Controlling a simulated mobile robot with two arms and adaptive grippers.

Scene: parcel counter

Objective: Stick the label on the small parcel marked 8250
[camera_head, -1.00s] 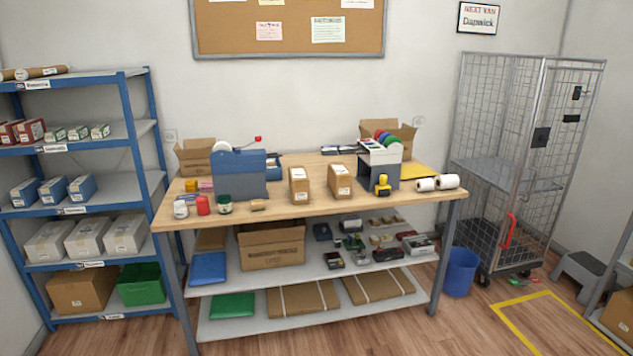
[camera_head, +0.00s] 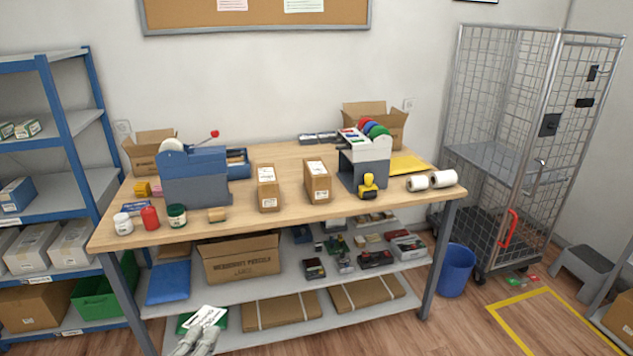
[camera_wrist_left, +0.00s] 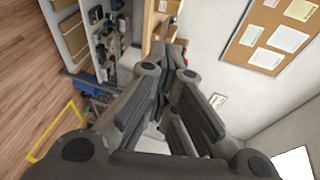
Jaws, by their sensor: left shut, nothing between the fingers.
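Each has white labelling on top and front; the numbers are too small to read. My left gripper (camera_head: 196,338) shows at the bottom edge of the head view, in front of the table and below its top, apart from both parcels. In the left wrist view the fingers (camera_wrist_left: 170,92) are shut. My right gripper is out of view.
On the table (camera_head: 238,226), a blue-grey dispenser (camera_head: 195,178) stands left of the parcels, with small jars in front. A grey stand (camera_head: 364,172) with coloured rolls and a yellow-black tool (camera_head: 368,186) is right. The front middle of the tabletop is clear.

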